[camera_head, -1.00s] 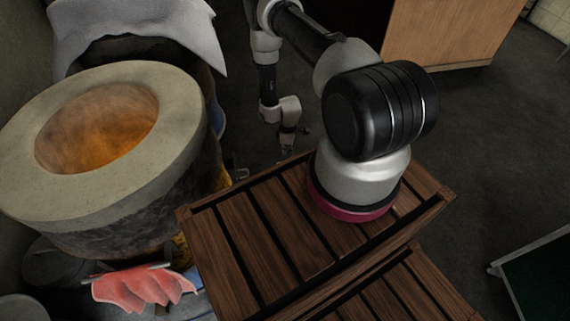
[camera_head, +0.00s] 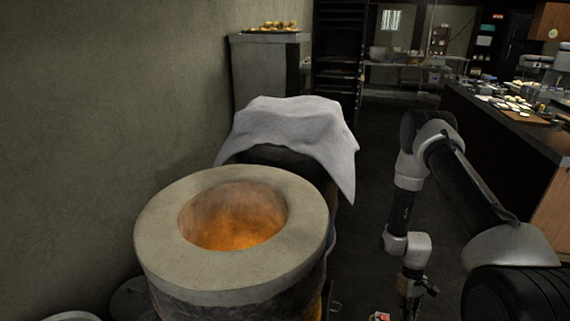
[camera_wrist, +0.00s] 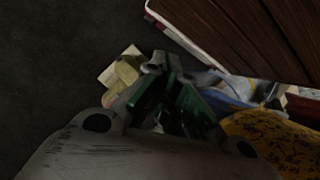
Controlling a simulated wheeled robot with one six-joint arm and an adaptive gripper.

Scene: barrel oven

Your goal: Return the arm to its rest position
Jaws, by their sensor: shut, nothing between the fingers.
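My arm reaches up and forward at the right of the head view, then bends so that its wrist hangs down beside the oven. My gripper (camera_head: 411,296) points at the floor near the bottom edge of that view, to the right of the oven and apart from it. In the wrist view my gripper (camera_wrist: 168,72) has its dark green fingers together, with nothing held between them. The wrist view is dark, and the fingertips stand out poorly against the clutter below.
The barrel oven (camera_head: 157,246) glows inside its round opening; a grey cloth (camera_head: 290,128) drapes behind it. A dark counter (camera_head: 507,126) with food stands at the right. Open floor (camera_head: 376,150) runs between them. Dark wooden slats (camera_wrist: 240,30) and a yellow speckled thing (camera_wrist: 275,140) lie close below my wrist.

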